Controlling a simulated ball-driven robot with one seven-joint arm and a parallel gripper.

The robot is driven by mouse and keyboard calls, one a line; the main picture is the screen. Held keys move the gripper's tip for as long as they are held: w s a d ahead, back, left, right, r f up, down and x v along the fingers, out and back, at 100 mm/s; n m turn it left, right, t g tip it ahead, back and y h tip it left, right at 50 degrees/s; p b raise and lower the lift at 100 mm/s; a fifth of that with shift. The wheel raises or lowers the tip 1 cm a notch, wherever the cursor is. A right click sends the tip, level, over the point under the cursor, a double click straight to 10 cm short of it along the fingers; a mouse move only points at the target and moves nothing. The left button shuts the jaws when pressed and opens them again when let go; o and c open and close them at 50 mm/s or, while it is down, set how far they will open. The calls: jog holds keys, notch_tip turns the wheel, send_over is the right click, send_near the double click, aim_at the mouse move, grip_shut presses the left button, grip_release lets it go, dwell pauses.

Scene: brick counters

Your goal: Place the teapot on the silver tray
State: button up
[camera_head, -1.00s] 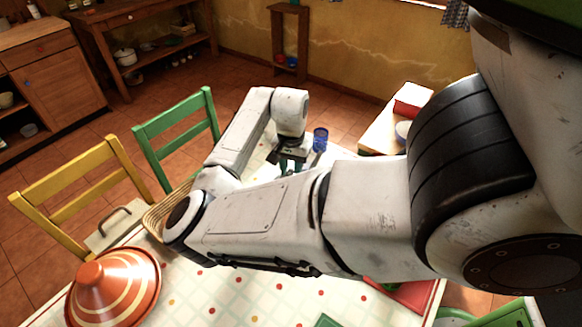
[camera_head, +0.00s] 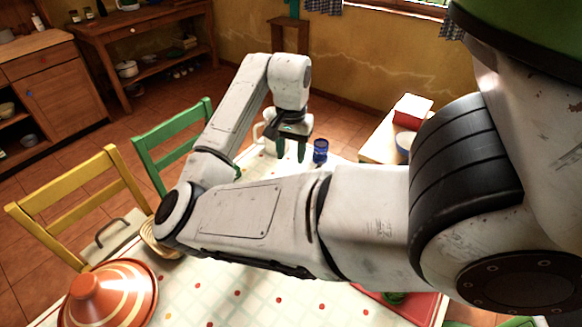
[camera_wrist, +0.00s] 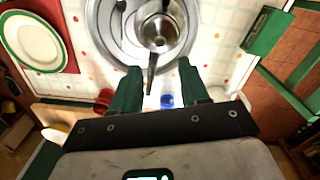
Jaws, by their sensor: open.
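In the wrist view the teapot (camera_wrist: 160,30) is a shiny metal pot with a round lid. It stands within the outline of the round silver tray (camera_wrist: 101,30), and its spout points toward my gripper. My gripper (camera_wrist: 159,70) is open, with its two green fingers apart on either side of the spout end and nothing seen held between them. In the head view my gripper (camera_head: 291,151) hangs fingers down over the far part of the table. My arm hides the teapot and the tray there.
A blue cup (camera_head: 320,151) stands just right of my gripper. A red cup (camera_wrist: 104,98) shows in the wrist view. An orange tagine (camera_head: 110,296) is at the table's near left. Green (camera_head: 172,140) and yellow (camera_head: 88,200) chairs line the left side.

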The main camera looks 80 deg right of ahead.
jog(key=w+a+f+n+t+h, duration=0.1)
jog(key=w+a+f+n+h, duration=0.1)
jog(key=w+a+f+n, duration=0.35)
jog(key=w+a+f+n+h, duration=0.3)
jog(key=a+n, duration=0.4)
jog(key=n, duration=0.2)
jog(key=s+a+f+n+y, duration=0.1)
jog(key=s+a+f, duration=0.1)
jog(key=a, duration=0.4)
jog(key=s+a+f+n+y, duration=0.2)
jog(key=a+f, duration=0.2)
jog(key=a, duration=0.2)
jog(key=s+a+f+n+y, duration=0.1)
jog(key=s+a+f+n, duration=0.1)
jog(key=a, duration=0.5)
jog(key=shift+s+f+y, duration=0.3)
jog(key=shift+f+y, duration=0.1)
jog(key=shift+f, duration=0.25)
